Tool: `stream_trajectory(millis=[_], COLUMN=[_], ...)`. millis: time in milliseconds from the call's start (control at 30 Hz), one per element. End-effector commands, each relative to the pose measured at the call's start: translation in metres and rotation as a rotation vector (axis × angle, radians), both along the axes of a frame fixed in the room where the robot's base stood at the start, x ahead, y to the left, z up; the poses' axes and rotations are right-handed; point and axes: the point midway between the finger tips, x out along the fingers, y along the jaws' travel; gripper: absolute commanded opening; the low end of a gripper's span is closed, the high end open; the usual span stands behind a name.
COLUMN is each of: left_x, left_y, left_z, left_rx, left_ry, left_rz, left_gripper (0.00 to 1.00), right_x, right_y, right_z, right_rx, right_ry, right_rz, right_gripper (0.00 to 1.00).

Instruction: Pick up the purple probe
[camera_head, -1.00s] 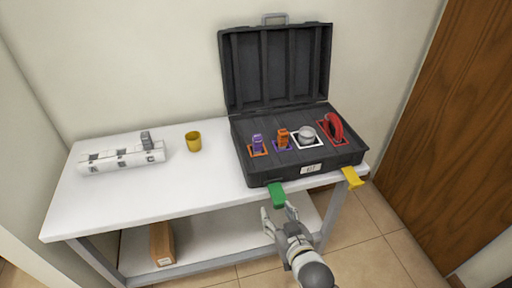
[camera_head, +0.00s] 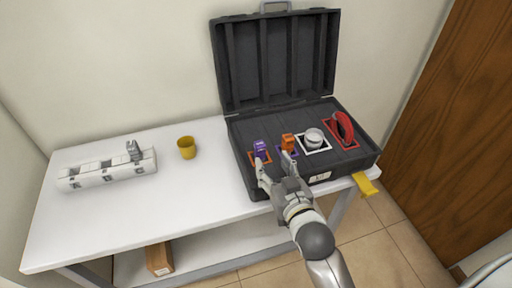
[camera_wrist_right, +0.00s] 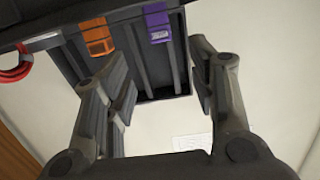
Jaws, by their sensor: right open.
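The purple probe (camera_head: 260,147) stands at the left of the open black case, in an orange-framed spot. It also shows at the top of the right wrist view (camera_wrist_right: 157,24), just right of the orange probe. My right gripper (camera_head: 275,164) is open and empty over the front part of the case, close to the purple and orange probes. In the wrist view its fingers (camera_wrist_right: 160,75) are spread apart, with nothing between them, and the purple probe lies beyond them. Whether a finger touches it cannot be told. My left gripper is not in view.
The orange probe (camera_head: 288,142) stands beside the purple one. A round silver-grey piece (camera_head: 314,136) and a red ring (camera_head: 342,127) are further right. A yellow cup (camera_head: 187,148) and a white rack (camera_head: 107,171) are on the table (camera_head: 205,190).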

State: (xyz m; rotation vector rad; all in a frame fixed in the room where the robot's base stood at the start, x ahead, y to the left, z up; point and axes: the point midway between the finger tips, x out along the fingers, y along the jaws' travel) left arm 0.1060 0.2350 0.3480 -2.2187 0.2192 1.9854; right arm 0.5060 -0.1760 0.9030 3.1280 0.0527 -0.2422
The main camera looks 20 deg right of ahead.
Motion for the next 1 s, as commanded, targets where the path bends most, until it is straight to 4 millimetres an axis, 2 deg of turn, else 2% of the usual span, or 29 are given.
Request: stream_trajectory(millis=[100, 200, 367, 567, 800, 1000], left_x=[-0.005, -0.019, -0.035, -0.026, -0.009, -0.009], left_y=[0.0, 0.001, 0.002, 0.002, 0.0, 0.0], left_z=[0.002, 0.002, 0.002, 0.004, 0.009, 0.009], left_rx=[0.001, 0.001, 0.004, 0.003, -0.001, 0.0], left_ry=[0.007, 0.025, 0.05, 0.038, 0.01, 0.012], left_rz=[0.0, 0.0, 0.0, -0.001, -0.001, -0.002], left_gripper=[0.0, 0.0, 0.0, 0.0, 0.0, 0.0], right_x=[0.017, 0.032, 0.046, 0.057, 0.087, 0.098], right_y=[0.001, 0.001, 0.002, 0.003, 0.005, 0.005], right_z=[-0.002, -0.004, -0.008, -0.01, -0.018, -0.021], right_rx=[0.0, 0.001, 0.001, 0.001, 0.0, 0.001], right_ry=[0.0, -0.001, 0.001, 0.001, 0.0, 0.001], right_rz=[0.0, 0.0, 0.001, 0.0, 0.0, 0.0], right_gripper=[0.52, 0.52, 0.52, 0.52, 0.52, 0.52])
